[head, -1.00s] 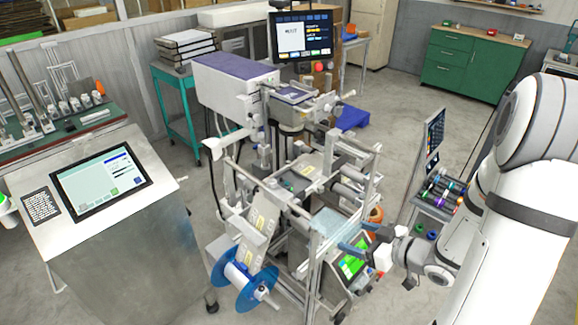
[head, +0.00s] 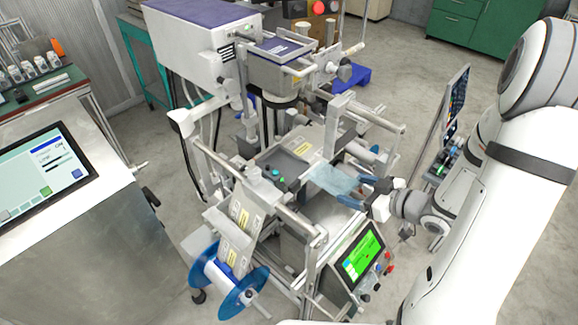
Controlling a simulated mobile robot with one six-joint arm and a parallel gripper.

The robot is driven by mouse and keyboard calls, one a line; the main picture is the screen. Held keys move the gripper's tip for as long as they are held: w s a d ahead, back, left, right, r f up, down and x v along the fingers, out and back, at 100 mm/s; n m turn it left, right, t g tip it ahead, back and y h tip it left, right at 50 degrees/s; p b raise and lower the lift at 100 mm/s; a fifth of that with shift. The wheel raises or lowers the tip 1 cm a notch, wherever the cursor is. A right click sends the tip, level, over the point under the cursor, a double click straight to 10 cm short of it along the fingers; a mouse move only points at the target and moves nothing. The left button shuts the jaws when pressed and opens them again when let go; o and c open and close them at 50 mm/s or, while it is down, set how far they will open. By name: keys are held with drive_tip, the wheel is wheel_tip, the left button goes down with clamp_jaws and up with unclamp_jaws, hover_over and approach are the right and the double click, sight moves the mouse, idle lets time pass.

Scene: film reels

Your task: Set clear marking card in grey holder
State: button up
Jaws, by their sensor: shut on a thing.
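The clear marking card (head: 332,180) is a see-through, pale blue sheet. My gripper (head: 357,192), with blue fingers, is shut on its right edge and holds it roughly flat over the front right of the labelling machine's frame. A dark grey flat bed (head: 284,162) with small teal knobs lies just left of the card and may be the grey holder; I cannot tell for sure. The card appears apart from it, and its height above the machine is unclear. The card hides part of the machine below.
Metal rails and posts of the machine (head: 300,222) surround the card. A green-lit control screen (head: 362,255) sits below my gripper. A blue reel (head: 229,283) with a label strip hangs at the front left. A purple-topped box unit (head: 200,20) stands behind.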

drive_tip(key=w+a+p, duration=0.1)
drive_tip(key=w+a, duration=0.2)
drive_tip(key=a, duration=0.1)
drive_tip(key=w+a+p, duration=0.1)
drive_tip(key=w+a, duration=0.3)
drive_tip(key=a, duration=0.1)
drive_tip(key=w+a+p, duration=0.1)
drive_tip(key=w+a, duration=0.2)
drive_tip(key=a, duration=0.1)
drive_tip(key=shift+w+a+r, duration=0.1)
drive_tip(key=shift+w+a, duration=0.15)
drive_tip(key=shift+a, duration=0.15)
drive_tip(key=shift+w+f+p, duration=0.1)
drive_tip(key=shift+f+p, duration=0.25)
drive_tip(key=shift+f, duration=1.4)
drive_tip(key=shift+f+b, duration=0.4)
drive_tip(key=shift+b, duration=0.1)
drive_tip(key=shift+f, duration=0.2)
